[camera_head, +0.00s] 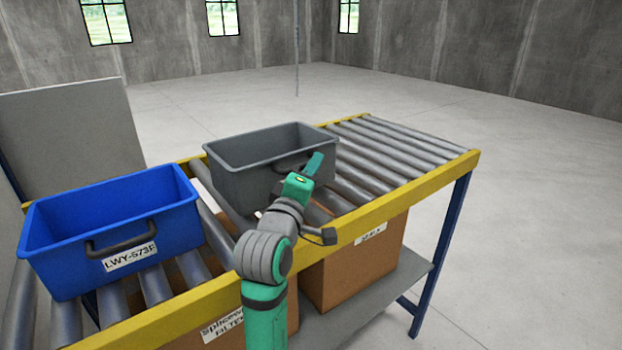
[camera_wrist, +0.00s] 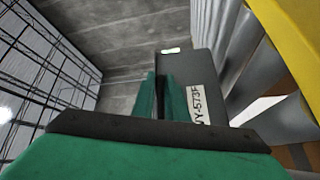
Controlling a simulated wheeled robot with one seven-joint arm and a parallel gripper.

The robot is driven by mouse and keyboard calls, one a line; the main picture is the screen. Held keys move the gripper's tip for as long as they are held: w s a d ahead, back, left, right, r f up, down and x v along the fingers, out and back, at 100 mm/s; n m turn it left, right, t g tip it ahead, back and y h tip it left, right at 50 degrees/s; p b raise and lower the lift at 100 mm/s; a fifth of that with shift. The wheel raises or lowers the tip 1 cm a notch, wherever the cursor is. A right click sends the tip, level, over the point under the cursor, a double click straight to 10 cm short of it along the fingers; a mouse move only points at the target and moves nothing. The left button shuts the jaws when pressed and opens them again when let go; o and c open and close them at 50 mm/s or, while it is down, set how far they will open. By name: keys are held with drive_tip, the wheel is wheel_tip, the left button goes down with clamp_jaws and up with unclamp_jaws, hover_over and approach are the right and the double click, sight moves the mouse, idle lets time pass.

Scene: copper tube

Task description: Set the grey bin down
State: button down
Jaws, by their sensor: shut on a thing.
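The grey bin (camera_head: 235,181) is upright and looks empty, over the middle of the roller conveyor (camera_head: 415,190). I cannot tell whether its base touches the rollers or hangs just above them. My gripper (camera_head: 308,168) is at the bin's near side, shut on its dark handle; my wrist partly hides that side. In the wrist view, the green fingers of my gripper (camera_wrist: 164,98) close around the handle, beside the bin's grey wall (camera_wrist: 195,68) with a white label.
A blue bin (camera_head: 60,220) stands on the conveyor to the left, labelled LWY-573F. Yellow rails edge the conveyor. Bare rollers lie to the right of the grey bin. Cardboard boxes (camera_head: 345,270) sit on the shelf below. A grey panel (camera_head: 70,130) stands behind the blue bin.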

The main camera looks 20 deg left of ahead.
drive_tip(key=shift+f, duration=1.35)
drive_tip(key=c, duration=1.7)
unclamp_jaws()
drive_tip(key=shift+f, duration=0.1)
drive_tip(key=shift+c, duration=0.2)
drive_tip(key=s, duration=0.4)
drive_tip(key=s+f, duration=0.1)
drive_tip(key=s, duration=0.7)
drive_tip(key=shift+a+f, duration=0.2)
drive_tip(key=shift+a, duration=0.1)
drive_tip(key=shift+w, duration=0.15)
